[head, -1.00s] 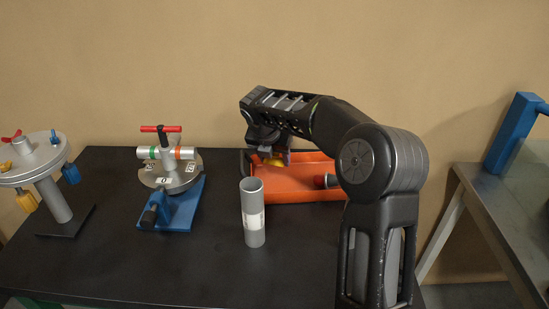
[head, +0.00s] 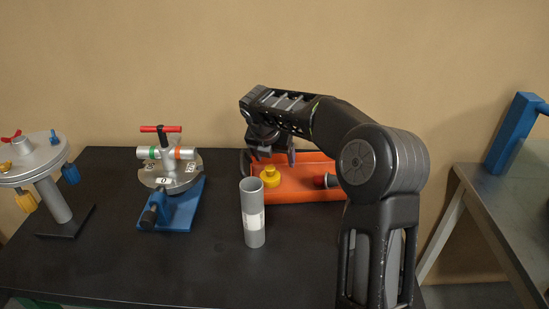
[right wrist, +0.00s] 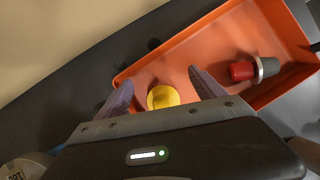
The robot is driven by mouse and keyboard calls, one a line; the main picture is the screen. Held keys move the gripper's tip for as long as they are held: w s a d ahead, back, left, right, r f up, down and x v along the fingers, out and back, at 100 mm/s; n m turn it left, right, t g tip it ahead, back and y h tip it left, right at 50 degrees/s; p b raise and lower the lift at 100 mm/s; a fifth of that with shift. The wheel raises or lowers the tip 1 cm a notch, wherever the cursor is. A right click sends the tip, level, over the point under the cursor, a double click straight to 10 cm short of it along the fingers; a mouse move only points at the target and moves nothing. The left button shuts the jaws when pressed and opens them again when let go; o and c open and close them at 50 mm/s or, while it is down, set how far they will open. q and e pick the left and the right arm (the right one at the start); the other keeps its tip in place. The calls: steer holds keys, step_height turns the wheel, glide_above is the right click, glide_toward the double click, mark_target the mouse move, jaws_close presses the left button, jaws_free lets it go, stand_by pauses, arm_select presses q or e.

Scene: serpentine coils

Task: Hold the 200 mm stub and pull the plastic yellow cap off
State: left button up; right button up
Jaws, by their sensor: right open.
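The grey stub (head: 252,212) with a white label stands upright on the dark table, its open top bare. The yellow cap (head: 270,176) lies in the orange tray near its left end. In the right wrist view the cap (right wrist: 163,97) shows between and beyond the fingers. My right gripper (head: 271,157) is open and empty above the cap; its fingers (right wrist: 165,90) are spread apart. My left gripper is in neither view.
The orange tray (head: 300,196) also holds a red and grey part (head: 325,181). A blue-based clamp fixture (head: 180,205) and a grey round stand (head: 55,195) are on the left. The table front is clear. A metal bench (head: 505,200) stands at the right.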

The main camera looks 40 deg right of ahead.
mark_target(270, 169)
steer(key=v, duration=0.7)
steer(key=shift+a+r, duration=0.1)
steer(key=shift+r, duration=0.15)
